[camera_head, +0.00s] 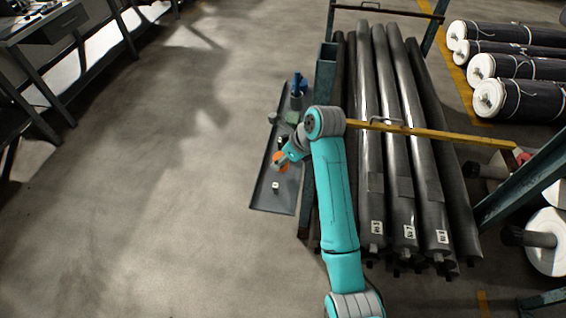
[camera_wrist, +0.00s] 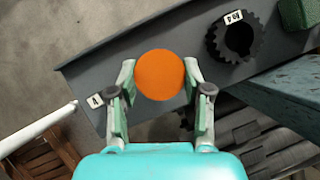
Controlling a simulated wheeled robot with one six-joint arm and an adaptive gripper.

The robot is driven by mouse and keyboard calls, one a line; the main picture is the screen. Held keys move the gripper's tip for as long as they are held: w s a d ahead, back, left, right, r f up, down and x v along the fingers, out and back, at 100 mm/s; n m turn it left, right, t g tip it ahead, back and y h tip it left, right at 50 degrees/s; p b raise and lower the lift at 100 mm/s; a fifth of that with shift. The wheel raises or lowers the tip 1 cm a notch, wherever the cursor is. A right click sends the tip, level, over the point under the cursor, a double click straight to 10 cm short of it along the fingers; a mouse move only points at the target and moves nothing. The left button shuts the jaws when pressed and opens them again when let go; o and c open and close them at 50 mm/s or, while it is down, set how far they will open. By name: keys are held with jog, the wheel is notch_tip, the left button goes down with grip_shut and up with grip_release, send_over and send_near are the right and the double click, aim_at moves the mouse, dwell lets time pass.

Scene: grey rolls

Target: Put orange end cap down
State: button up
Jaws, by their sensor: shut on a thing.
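The orange end cap (camera_wrist: 160,75) shows as a round orange disc between the fingers of my gripper (camera_wrist: 160,92) in the wrist view. My gripper is shut on it. In the head view the orange end cap (camera_head: 280,161) shows at the end of my teal arm, over the long dark tray (camera_head: 270,192). The tray also shows in the wrist view (camera_wrist: 105,70), behind the cap. I cannot tell whether the cap touches the tray.
A dark toothed ring (camera_wrist: 236,37) lies on the tray near a white label. A green block (camera_wrist: 300,12) and a blue item (camera_head: 299,84) are farther along. A rack of long grey rolls (camera_head: 400,150) stands right of the tray. Open floor (camera_head: 150,200) lies left.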

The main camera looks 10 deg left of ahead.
jog(key=shift+f, duration=1.3)
jog(key=shift+f, duration=0.1)
jog(key=o, duration=0.9)
jog(key=v, duration=1.2)
